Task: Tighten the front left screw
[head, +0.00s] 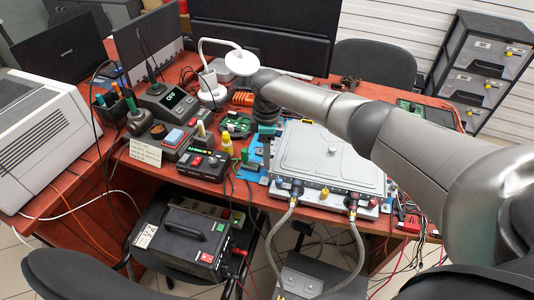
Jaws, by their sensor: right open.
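A flat grey metal housing (330,158) lies on the red desk at the right of centre. Two grey hoses (271,245) hang from fittings on its front edge. The front left screw is too small to make out at the housing's front left corner. My right arm reaches in from the right over the housing. My right gripper (266,131) points down near the housing's back left corner, and its jaws are open. A teal shape shows at its fingertips, and I cannot tell whether it is part of the gripper. My left gripper is not in view.
Left of the housing are a black box with red buttons (202,163), a soldering station (168,101) and a white lamp (240,62). A large white device (50,130) stands at the far left. A black power unit (185,238) is below the desk's front edge.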

